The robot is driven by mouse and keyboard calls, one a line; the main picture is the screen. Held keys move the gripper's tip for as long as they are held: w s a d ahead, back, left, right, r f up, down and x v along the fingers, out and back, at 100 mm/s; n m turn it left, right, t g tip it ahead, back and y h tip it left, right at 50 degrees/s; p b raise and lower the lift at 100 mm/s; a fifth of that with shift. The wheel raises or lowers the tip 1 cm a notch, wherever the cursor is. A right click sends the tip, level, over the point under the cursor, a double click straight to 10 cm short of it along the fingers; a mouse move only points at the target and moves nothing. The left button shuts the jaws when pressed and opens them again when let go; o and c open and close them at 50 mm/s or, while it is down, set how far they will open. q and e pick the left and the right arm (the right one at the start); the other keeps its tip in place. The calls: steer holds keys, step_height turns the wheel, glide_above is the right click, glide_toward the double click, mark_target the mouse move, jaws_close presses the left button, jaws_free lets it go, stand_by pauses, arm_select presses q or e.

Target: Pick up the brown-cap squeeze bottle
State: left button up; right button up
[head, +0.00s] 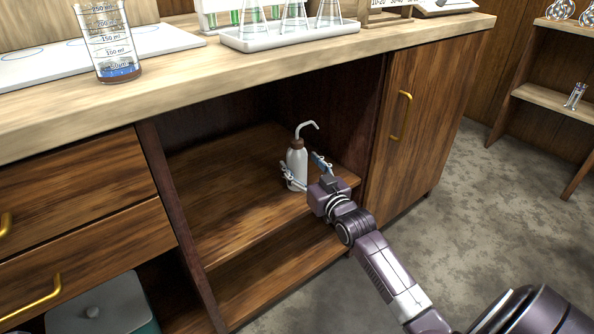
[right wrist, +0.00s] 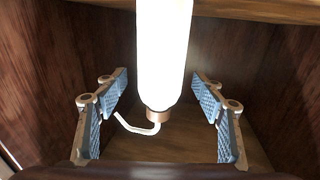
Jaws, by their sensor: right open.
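The squeeze bottle (head: 297,166) is white with a brown cap and a bent pale spout. It stands upright on the shelf of the open cabinet bay. It also shows in the right wrist view (right wrist: 165,50), upside down, with its spout towards the lower left. My right gripper (head: 298,162) is open, with its blue-padded fingers on either side of the bottle body. In the right wrist view (right wrist: 160,82) there is a gap between each finger and the bottle, and nothing is held. My left gripper is not in view.
The cabinet shelf (head: 225,200) is otherwise bare where I see it. The wooden countertop (head: 240,70) overhangs the bay. A closed door (head: 425,115) stands to the right and drawers (head: 70,200) to the left. A beaker (head: 108,45) and a tray of flasks (head: 290,38) stand above.

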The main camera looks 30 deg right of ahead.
steer(key=shift+w+d+b, duration=0.15)
steer(key=shift+w+b, duration=0.25)
steer(key=shift+w, duration=0.95)
steer(key=c, duration=0.9)
steer(key=shift+r, duration=0.1)
steer(key=shift+r, duration=0.1)
